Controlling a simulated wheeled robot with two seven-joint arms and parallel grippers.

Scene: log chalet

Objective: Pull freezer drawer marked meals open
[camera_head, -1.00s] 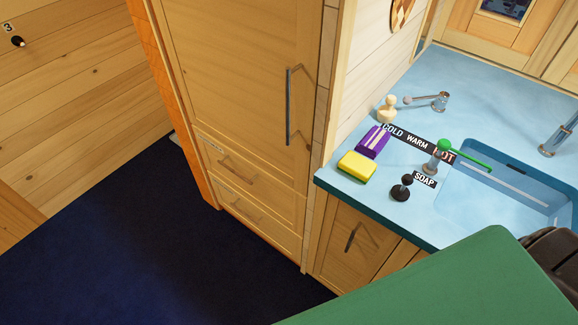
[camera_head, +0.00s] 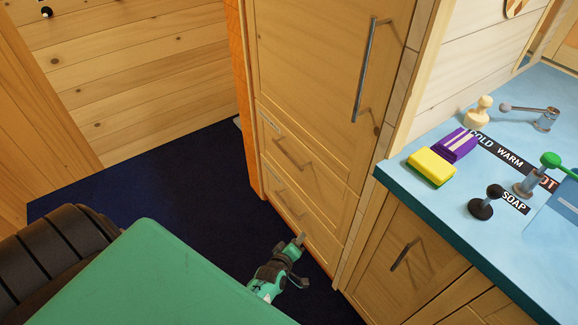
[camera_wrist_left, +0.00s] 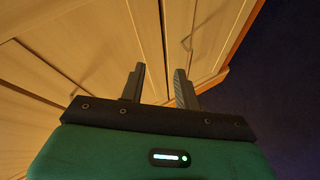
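A tall wooden cabinet (camera_head: 310,60) has two low drawers under its door. The upper drawer (camera_head: 320,171) bears a small label (camera_head: 270,121), too small to read, and a bar handle (camera_head: 292,154). The lower drawer (camera_head: 318,232) has a similar handle (camera_head: 290,204); I see no readable label on it. Both drawers look shut. My left gripper (camera_head: 302,262) is low in front of the lower drawer, apart from both handles. In the left wrist view its two fingers (camera_wrist_left: 158,80) are spread and empty, facing wooden panels. My right gripper is not in view.
The tall door has a long vertical handle (camera_head: 365,70). A blue counter (camera_head: 405,176) with a yellow sponge (camera_head: 431,167) and a soap knob (camera_head: 484,204) juts out at right, above a cabinet door (camera_head: 412,260). Dark blue floor (camera_head: 170,180) lies clear left of the cabinet.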

